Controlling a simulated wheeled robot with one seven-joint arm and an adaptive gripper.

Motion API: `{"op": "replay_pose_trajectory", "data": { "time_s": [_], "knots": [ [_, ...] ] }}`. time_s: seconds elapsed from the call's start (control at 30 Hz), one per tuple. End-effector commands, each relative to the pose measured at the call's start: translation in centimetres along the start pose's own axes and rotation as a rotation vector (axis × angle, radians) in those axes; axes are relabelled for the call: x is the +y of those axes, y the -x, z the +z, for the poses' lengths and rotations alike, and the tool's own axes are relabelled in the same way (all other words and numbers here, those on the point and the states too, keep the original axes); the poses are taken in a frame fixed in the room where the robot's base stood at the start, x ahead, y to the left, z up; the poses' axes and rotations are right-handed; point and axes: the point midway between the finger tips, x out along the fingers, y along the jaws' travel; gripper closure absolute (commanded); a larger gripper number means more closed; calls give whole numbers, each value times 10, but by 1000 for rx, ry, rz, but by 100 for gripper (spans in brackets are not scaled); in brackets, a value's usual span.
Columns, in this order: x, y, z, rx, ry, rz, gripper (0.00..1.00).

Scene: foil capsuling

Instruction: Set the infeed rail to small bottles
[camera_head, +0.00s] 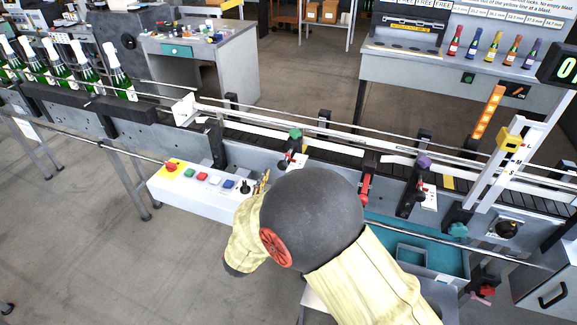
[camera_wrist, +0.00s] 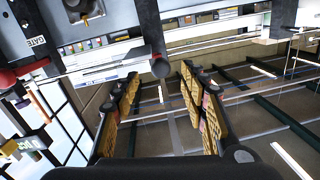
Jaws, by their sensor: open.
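The infeed rail (camera_head: 330,141) runs as a long pale guide along the conveyor in the head view. A post with a green knob (camera_head: 296,134) stands by it on the near side, above a small white plate with a pointer. My gripper (camera_wrist: 160,80) is open in the wrist view, its yellow-padded fingers apart with nothing between them. A dark rounded rod end (camera_wrist: 160,67) shows just beyond the fingertips; I cannot tell whether they touch. In the head view my arm hides most of the gripper; yellow fingertips (camera_head: 262,183) show near the button panel, left of the green-knob plate.
A button panel (camera_head: 205,181) lies left of my gripper. Red-handled (camera_head: 366,186) and purple-knobbed (camera_head: 423,163) posts stand to the right, with a teal tray (camera_head: 450,262) below. Several green bottles (camera_head: 118,75) queue at upper left. A "GATE" label (camera_wrist: 37,41) shows in the wrist view.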

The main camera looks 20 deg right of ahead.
Motion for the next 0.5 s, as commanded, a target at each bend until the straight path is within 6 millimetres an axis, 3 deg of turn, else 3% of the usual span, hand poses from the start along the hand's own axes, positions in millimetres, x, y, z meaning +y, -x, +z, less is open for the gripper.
{"op": "replay_pose_trajectory", "data": {
  "time_s": [0.17, 0.5],
  "knots": [
    [1, -13, -5, 21, 6, 5, 56],
    [1, -63, -5, 19, 6, 3, 56]
  ]
}}
